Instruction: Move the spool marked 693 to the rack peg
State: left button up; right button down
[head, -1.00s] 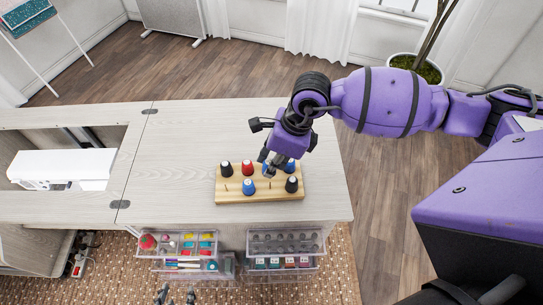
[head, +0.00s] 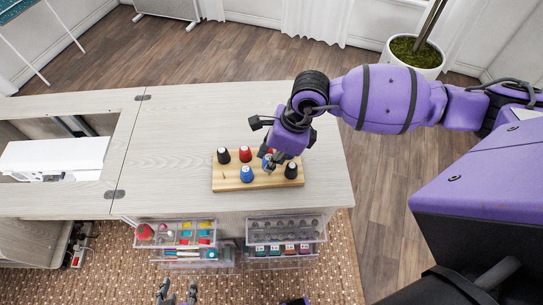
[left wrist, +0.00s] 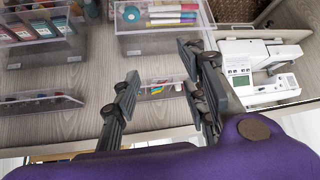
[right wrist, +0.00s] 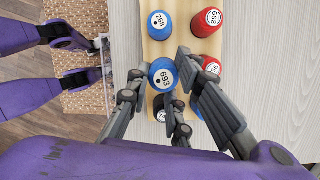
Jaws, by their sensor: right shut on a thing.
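The blue spool marked 693 (right wrist: 162,75) is between the fingers of my right gripper (right wrist: 158,98) in the right wrist view, its marked end facing the camera. My right gripper (head: 268,162) is over the wooden peg rack (head: 226,184) in the head view and hides most of that spool. I cannot tell if the spool's base is clear of the rack. My left gripper (head: 177,294) is low at the front of the cabinet in the head view. In the left wrist view its fingers (left wrist: 163,90) are apart and empty.
Close around the held spool stand another blue spool (right wrist: 160,25), red spools (right wrist: 206,22) and a black one (head: 291,170). Clear drawers (head: 285,232) stick out below the front edge. The pale tabletop (head: 180,140) left of the rack is bare. A white sewing machine (head: 55,158) is further left.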

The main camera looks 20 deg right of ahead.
pick_arm(q)
jog(key=shift+s+a+f, duration=0.15)
jog(key=shift+s, duration=0.3)
pick_arm(e)
jog(key=shift+f, duration=0.1)
pick_arm(q)
jog(key=shift+w+d+f, duration=0.15)
jog(key=shift+d, duration=0.05)
pick_arm(e)
jog(key=shift+f, duration=0.35)
pick_arm(q)
jog(key=shift+w+d, duration=0.1)
jog(key=shift+w, duration=0.05)
pick_arm(e)
jog(key=shift+f, duration=0.2)
pick_arm(q)
jog(key=shift+f+b, duration=0.2)
jog(key=shift+b, duration=0.1)
pick_arm(e)
jog(key=shift+f, duration=0.3)
pick_arm(q)
jog(key=shift+s, duration=0.2)
pick_arm(e)
jog(key=shift+f, duration=0.1)
